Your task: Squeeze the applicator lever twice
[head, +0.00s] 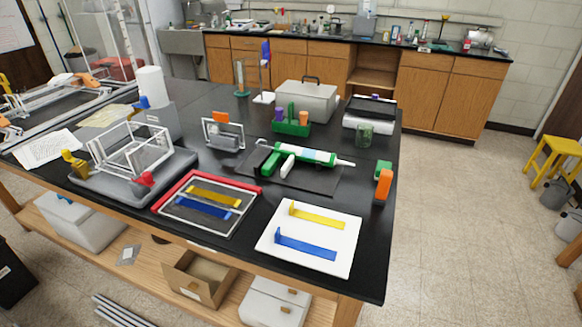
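The applicator (312,156) lies on a dark mat (318,180) on the black bench top in the head view. It has a green frame, a white tube with a printed label, and a pale nozzle pointing right. A green handle (268,165) slants down at its left end. A white bar (287,165) beside the handle looks like the lever, and a gap shows between them. My gripper is not in view, and nothing is seen touching the applicator.
A white board (345,252) with yellow and blue strips and a red-edged tray (176,188) lie in front. A green rack (290,127) and grey case (306,101) stand behind. An orange-and-green clamp-like item (383,184) sits at the right edge.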

